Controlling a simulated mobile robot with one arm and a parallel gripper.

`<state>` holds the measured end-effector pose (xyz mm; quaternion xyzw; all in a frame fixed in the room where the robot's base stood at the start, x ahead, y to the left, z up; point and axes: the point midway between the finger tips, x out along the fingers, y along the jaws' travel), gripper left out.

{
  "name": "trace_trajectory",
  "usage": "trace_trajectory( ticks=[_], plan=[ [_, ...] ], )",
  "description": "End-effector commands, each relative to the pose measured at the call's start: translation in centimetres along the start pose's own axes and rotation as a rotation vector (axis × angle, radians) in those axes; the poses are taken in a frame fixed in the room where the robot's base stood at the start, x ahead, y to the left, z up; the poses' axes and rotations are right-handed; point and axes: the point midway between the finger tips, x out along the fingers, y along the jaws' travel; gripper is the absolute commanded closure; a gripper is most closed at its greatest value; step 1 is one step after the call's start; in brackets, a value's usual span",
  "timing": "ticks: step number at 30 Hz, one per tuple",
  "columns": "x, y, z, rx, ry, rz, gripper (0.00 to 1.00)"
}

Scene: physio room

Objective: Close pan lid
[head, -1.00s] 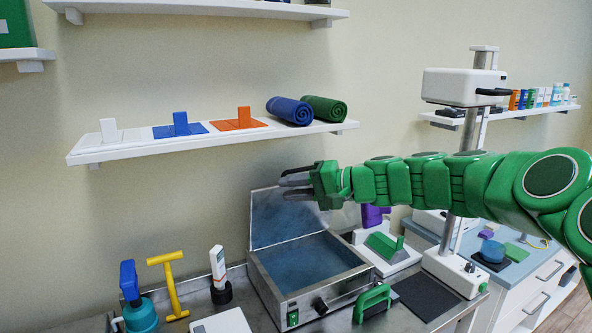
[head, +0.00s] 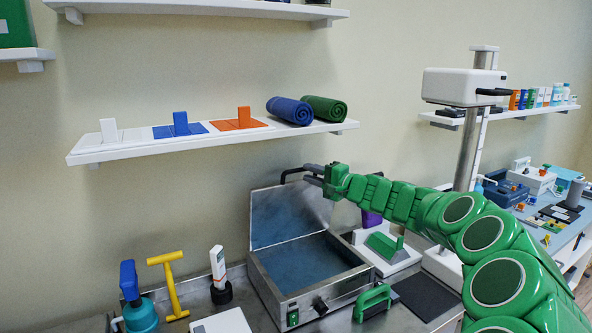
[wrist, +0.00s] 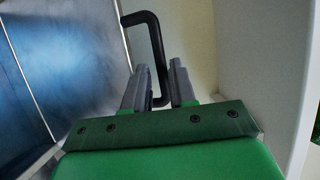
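The pan (head: 345,287) is a metal box on the bench with a dark blue, hazy inside. Its metal lid (head: 285,213) stands open, raised at the back; in the wrist view the lid (wrist: 70,50) fills the left side. The lid's black handle (head: 291,172) is at its top edge. My gripper (head: 308,169) is at the right end of this handle. In the wrist view the handle (wrist: 150,30) reaches down between the two grey fingers of my gripper (wrist: 155,88), which are apart. I cannot see clear contact.
A white shelf (head: 215,139) with coloured blocks and rolled towels is above the pan. A metal column (head: 470,150) with a white head stands right of it. Yellow and blue-handled tools (head: 170,285) stand at left.

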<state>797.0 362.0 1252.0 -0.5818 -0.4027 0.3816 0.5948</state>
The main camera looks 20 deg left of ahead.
Motion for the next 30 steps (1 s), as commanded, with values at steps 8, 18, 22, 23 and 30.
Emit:
trace_trajectory(
  ticks=[8, 18, 22, 23, 30],
  plan=[
    [3.5, 0.2, 0.2, 0.000, -0.003, 0.003, 0.75],
    [5.8, 0.0, 0.1, -0.002, -0.002, 0.001, 0.75],
    [6.0, 0.0, 0.1, -0.001, -0.002, 0.000, 0.75],
    [6.0, 0.0, 0.1, -0.001, -0.002, 0.000, 0.75],
    [6.0, 0.0, 0.1, 0.000, -0.002, 0.000, 0.78]
  ],
)
